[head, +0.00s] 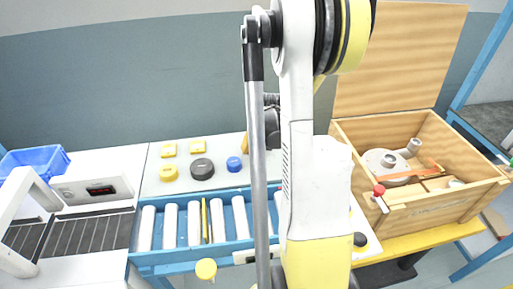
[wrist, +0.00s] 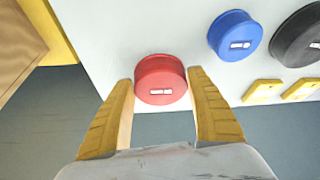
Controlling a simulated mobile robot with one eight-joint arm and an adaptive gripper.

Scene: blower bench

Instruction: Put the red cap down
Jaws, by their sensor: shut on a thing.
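The red cap (wrist: 161,80) is a short round disc with a small white label, between the two yellow fingers of my gripper (wrist: 162,92) in the wrist view. The fingers are shut on its sides. The cap is over the white panel (wrist: 130,30), near its edge; I cannot tell whether it touches the surface.
A blue cap (head: 234,163), a black cap (head: 202,168), a yellow cap (head: 169,172) and small yellow blocks (head: 197,146) stand on the panel. A roller conveyor (head: 168,226) runs in front. An open wooden crate (head: 440,205) holding metal parts is at right; a blue bin (head: 35,160) is at left.

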